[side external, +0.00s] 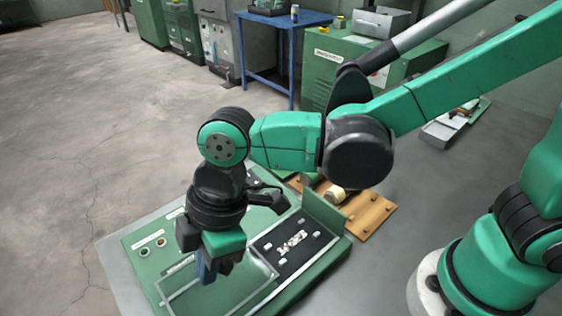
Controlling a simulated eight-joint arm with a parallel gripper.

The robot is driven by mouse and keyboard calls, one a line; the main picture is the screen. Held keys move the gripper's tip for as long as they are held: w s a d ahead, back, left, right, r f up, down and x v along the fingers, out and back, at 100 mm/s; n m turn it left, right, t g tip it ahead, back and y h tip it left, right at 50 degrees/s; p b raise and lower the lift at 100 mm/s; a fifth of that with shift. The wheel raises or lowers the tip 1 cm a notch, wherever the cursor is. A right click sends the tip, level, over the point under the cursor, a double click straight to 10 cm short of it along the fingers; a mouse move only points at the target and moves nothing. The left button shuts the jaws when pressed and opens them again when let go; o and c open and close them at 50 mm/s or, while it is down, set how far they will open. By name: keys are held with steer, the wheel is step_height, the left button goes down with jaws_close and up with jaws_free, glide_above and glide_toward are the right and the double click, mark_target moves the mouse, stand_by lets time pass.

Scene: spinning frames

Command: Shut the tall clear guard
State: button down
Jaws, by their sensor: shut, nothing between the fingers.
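A clear guard with a thin grey-green frame (268,289) is at the front of the green machine (138,250), near the bottom of the side external view. Its lower part is cut off by the picture edge. I cannot tell how far it stands open or tilts. My gripper and wrist hide part of the guard and the machine's middle.
Right of the guard is a dark bed (298,258) with pale pieces, bordered by an upright green plate (322,214). A wooden peg board (369,212) lies behind it. A tray (443,130) sits farther right. Bare grey table (378,270) lies right of the machine.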

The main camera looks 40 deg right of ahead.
steer(key=shift+d+f, duration=0.1)
stand_by(0.3)
steer(key=d, duration=1.3)
steer(key=shift+d, duration=0.25)
steer(key=v, duration=0.9)
steer(key=w+d+f+m+t+h, duration=0.3)
steer(key=d+m+t, duration=0.3)
steer(key=m, duration=1)
steer(key=shift+d+f, duration=0.3)
steer(key=shift+d, duration=0.85)
